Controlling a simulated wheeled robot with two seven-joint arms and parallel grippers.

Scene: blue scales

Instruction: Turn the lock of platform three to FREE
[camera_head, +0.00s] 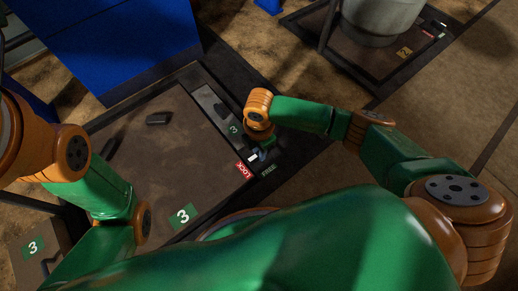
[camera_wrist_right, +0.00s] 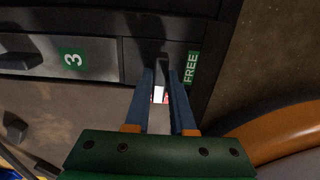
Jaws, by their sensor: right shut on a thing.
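Platform three (camera_head: 150,160) is a broad brown plate in a dark frame, marked with green "3" labels. On its right edge are a red LOCK label (camera_head: 245,169) and a green FREE label (camera_head: 268,170); FREE also shows in the right wrist view (camera_wrist_right: 191,67). My right gripper (camera_head: 261,155) is at this edge, above the labels. In the right wrist view its blue fingers (camera_wrist_right: 161,78) are closed around a dark lock lever (camera_wrist_right: 162,66). The FREE label lies just right of the fingers. The fingers mostly cover the red label there. My left gripper is out of view.
A blue bin (camera_head: 115,40) stands beyond the platform. A grey round vessel (camera_head: 375,20) stands on another platform (camera_head: 400,62) at the upper right. A small dark block (camera_head: 158,119) is on platform three's plate. Bare brown floor (camera_head: 440,110) lies to the right.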

